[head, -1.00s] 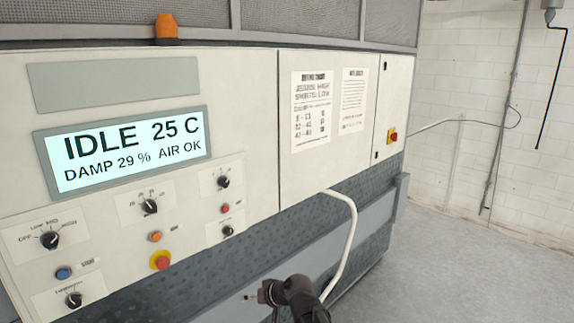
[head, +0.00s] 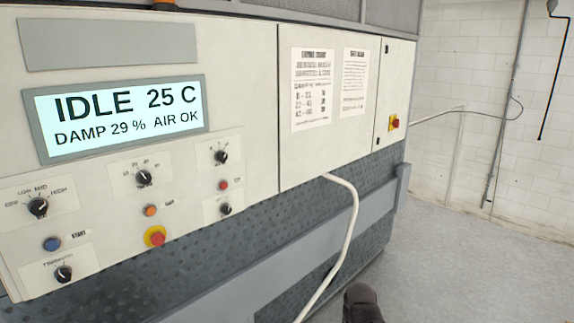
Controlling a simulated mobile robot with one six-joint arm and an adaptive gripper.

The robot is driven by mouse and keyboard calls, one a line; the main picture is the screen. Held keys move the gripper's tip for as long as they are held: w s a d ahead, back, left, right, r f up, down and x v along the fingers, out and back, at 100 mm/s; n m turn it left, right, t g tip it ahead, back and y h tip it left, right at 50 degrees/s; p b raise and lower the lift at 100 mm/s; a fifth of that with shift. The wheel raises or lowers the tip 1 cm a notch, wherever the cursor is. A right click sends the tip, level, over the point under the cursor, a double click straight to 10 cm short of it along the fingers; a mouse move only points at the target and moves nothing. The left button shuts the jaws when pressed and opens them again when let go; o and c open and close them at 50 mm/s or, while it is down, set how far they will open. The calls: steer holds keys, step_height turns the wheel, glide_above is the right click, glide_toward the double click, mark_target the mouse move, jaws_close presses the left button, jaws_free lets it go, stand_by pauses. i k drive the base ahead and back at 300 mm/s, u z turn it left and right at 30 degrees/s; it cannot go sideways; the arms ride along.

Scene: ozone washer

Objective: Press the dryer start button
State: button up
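The dryer's cream control panel (head: 245,90) fills the left and middle of the head view. The blue start button (head: 52,244) is at the lower left, with a START label to its right. It sits below the OFF-LOW-MID-HIGH knob (head: 38,207) and above another black knob (head: 64,274). The display (head: 122,119) reads IDLE 25 C, DAMP 29 %, AIR OK. A dark part of my arm shows at the bottom edge, right of the middle. My gripper is not in view.
An orange button (head: 150,210), a red button (head: 223,185) and a red mushroom button on yellow (head: 157,239) share the panel with several knobs. A white hose (head: 350,230) hangs in front of the grey lower body. Open floor (head: 460,270) lies at the right.

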mark_target(51, 245)
steer(key=u, duration=4.5)
steer(key=i, duration=0.05)
steer(key=z, duration=3.2)
